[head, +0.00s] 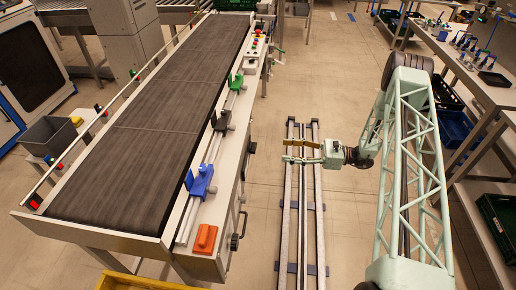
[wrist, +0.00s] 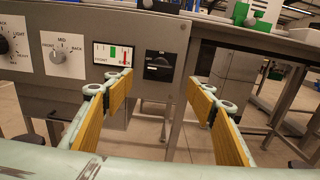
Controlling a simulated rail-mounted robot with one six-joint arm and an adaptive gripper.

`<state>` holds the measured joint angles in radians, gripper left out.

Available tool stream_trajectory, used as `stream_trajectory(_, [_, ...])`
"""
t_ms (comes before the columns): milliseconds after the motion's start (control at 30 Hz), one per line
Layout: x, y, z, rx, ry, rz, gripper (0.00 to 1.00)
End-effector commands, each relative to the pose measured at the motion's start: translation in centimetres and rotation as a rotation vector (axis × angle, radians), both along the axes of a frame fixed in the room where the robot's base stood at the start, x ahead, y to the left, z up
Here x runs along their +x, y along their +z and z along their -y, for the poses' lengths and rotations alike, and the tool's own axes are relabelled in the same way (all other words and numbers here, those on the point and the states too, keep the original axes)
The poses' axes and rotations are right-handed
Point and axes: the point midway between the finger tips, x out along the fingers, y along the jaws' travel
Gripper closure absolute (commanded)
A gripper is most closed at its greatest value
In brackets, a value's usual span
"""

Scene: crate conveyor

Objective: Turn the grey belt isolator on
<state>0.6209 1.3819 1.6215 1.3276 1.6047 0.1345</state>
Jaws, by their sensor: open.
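In the wrist view, a dark square rotary switch (wrist: 159,66) sits at the right end of a grey control panel (wrist: 105,20). It looks like the isolator, but I cannot read a label on it. Its handle appears to lie level. My gripper (wrist: 163,84) is open and empty, its yellow-padded fingers on either side of the switch in the picture and apart from it. In the head view my gripper (head: 287,151) is over the floor rails, pointing left towards the conveyor's side. The switch cannot be made out there.
Left of the switch are a meter (wrist: 112,54), a pale knob (wrist: 68,58) and a black knob (wrist: 4,46). The conveyor belt (head: 150,125) carries blue and green fittings along its near rail. An orange block (head: 205,238) sits at its near end. Floor beside the rails is clear.

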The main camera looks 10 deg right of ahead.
Motion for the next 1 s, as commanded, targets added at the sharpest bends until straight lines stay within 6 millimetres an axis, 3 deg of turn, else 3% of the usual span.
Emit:
stream_trajectory(467, [0.6,0.0,-1.6,-0.001,0.002,0.0,0.49])
stream_trajectory(1000, [2.9,0.0,-7.4,0.0,0.002,0.001,0.49])
